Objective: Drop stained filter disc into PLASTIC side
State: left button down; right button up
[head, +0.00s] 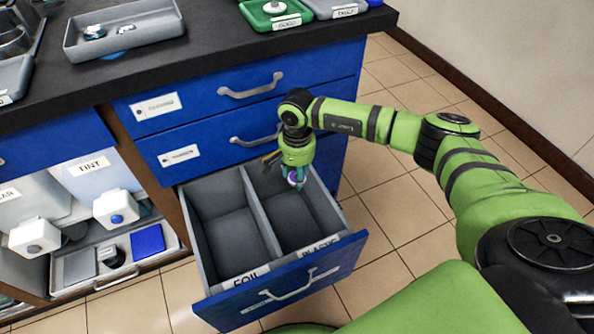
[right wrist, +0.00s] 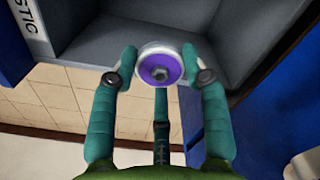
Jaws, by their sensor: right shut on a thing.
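The stained filter disc (right wrist: 160,66) is white-rimmed with a purple face. It shows small and partly hidden in the head view (head: 297,177). My right gripper (right wrist: 160,75) is shut on the disc, with teal fingers at its sides. In the head view this gripper (head: 297,174) points down over the right compartment of the open drawer. The PLASTIC label (head: 320,246) is on that compartment's front edge. The FOIL label (head: 246,281) marks the left compartment. Both compartments look empty, though my gripper hides part of the right one. My left gripper is not in view.
A grey divider (head: 262,213) separates the two compartments. Closed blue drawers (head: 205,92) stand behind, under a black counter holding a grey tray (head: 125,38). An open cabinet at left holds white containers (head: 115,208). Tiled floor at right is clear.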

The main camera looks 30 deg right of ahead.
jog(key=shift+f, duration=0.1)
jog(key=o, duration=0.9)
notch_tip(320, 180, up, 12)
dwell(0.6)
